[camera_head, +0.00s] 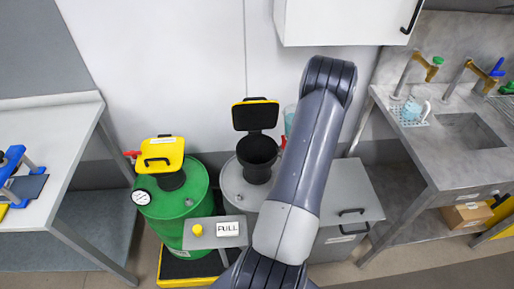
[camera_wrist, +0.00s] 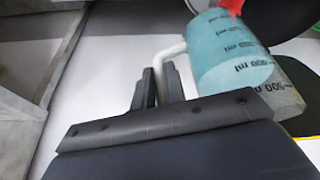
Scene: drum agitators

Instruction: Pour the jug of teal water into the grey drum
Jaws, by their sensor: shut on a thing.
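The jug (camera_wrist: 225,50) is clear with ml marks and teal liquid inside, and has a red part at its top edge in the wrist view. My gripper (camera_wrist: 160,82) is shut on its pale handle. In the head view my arm hides most of the jug; a pale teal strip (camera_head: 290,113) shows beside the arm. The jug looks tilted, but I cannot tell how far. The grey drum (camera_head: 234,186) stands behind and left of my arm, with a black funnel (camera_head: 257,152) and its lid (camera_head: 255,116) raised. The jug is right of the funnel; no pouring stream is visible.
A green drum (camera_head: 172,213) with a shut yellow lid (camera_head: 161,153) and a gauge stands left of the grey drum. A wall cabinet (camera_head: 345,22) hangs above; a grey cabinet (camera_head: 345,200) and sink bench (camera_head: 455,150) are right.

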